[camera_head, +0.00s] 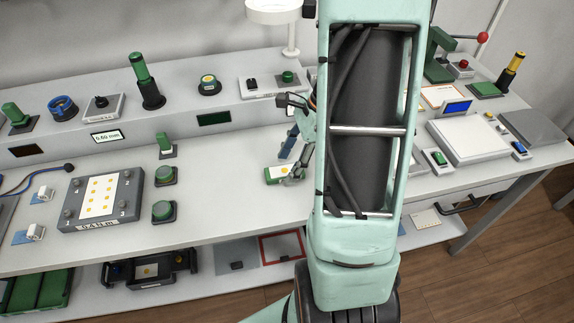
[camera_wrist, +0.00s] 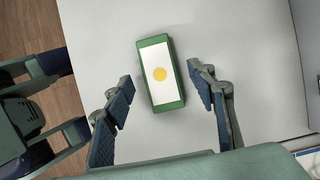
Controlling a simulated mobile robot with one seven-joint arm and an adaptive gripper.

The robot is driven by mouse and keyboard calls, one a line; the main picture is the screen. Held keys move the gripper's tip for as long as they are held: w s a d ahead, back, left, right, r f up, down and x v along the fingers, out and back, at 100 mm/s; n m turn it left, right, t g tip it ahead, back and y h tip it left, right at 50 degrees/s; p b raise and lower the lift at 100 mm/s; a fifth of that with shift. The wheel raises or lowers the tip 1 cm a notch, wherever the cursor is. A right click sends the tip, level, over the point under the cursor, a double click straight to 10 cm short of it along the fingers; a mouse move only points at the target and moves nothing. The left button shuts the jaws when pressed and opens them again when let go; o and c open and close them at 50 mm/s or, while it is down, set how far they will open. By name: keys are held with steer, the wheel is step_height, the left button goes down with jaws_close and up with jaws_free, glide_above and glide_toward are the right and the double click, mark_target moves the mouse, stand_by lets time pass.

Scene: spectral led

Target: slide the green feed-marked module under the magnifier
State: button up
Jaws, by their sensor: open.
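The green module (camera_wrist: 168,95) has a white top face with one yellow dot. It lies on the light table top, slightly tilted in the wrist view, and also shows in the head view (camera_head: 274,174), partly covered by a finger. My gripper (camera_wrist: 160,73) is open, with one blue-padded finger on each side of the module and a visible gap to both. In the head view my gripper (camera_head: 291,160) is right at the module. A white round head on a stand (camera_head: 273,12), likely the magnifier, is at the top centre, partly cut off by the picture edge.
A grey block with a dotted white plate (camera_head: 100,197) and several green-topped knobs (camera_head: 163,211) stand to the left. A raised shelf (camera_head: 215,92) with knobs and small devices runs along the back. My arm hides the centre right.

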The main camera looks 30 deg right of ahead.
steer(key=v, duration=1)
steer(key=shift+r, duration=0.25)
